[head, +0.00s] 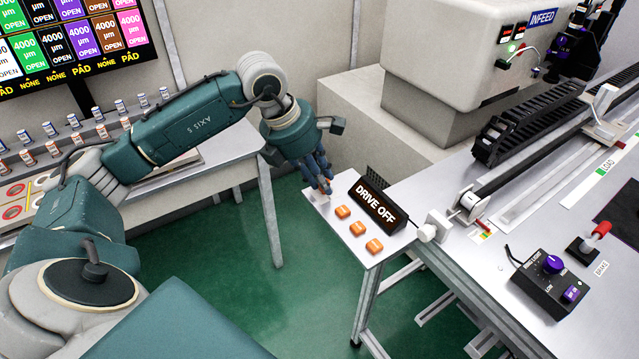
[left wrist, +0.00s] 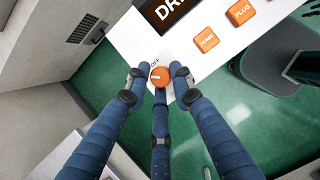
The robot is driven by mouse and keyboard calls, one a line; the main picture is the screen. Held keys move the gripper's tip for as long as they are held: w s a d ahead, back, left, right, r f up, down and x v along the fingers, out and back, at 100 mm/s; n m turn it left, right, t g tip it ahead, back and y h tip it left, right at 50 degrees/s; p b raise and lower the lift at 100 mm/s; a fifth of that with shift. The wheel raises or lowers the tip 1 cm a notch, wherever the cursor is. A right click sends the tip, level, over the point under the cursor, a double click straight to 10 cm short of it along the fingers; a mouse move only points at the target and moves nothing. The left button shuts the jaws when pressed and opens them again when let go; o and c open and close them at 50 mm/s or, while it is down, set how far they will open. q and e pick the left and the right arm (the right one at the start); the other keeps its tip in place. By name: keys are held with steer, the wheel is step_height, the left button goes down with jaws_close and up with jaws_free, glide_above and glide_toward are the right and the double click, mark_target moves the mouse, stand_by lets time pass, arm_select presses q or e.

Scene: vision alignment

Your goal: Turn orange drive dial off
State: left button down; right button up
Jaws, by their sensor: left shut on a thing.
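The orange drive dial (left wrist: 160,77) sits near the corner of a white panel, with a label reading OFF beside it in the left wrist view. My left gripper (left wrist: 160,84) has its blue fingers closed around the dial from its sides. In the head view my left gripper (head: 323,186) reaches down to the panel's left corner, and the fingers mostly hide the dial there. A black display (head: 376,204) behind the dial reads DRIVE OFF. My right gripper is not in view.
Several orange buttons (head: 357,228) lie in a row right of the dial. A control box (head: 548,277) with a purple knob and a red-handled brake lever (head: 594,238) stand on the right table. Green floor (head: 225,250) is open left of the panel.

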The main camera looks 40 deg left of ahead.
arm_select(q)
steer(key=n, duration=0.1)
steer(key=n+y+b, duration=0.1)
steer(key=n, duration=0.1)
steer(key=n+t+b, duration=0.1)
steer(key=shift+w+d+r, duration=0.15)
steer(key=shift+d+r, duration=0.05)
steer(key=shift+d, duration=0.15)
steer(key=n+y+b, duration=0.1)
steer(key=n+y, duration=0.1)
steer(key=n, duration=0.2)
steer(key=shift+r, duration=0.15)
steer(key=shift+n, duration=0.3)
steer(key=shift+a+r, duration=0.1)
steer(key=c, duration=1.7)
jaws_free()
steer(key=shift+o, duration=0.7)
steer(key=shift+w+d+f, duration=0.1)
steer(key=shift+d+f, duration=0.1)
steer(key=shift+s+r, duration=0.2)
steer(key=shift+r, duration=0.1)
steer(key=v, duration=1.1)
steer(key=shift+d+r, duration=0.15)
steer(key=shift+r, duration=0.1)
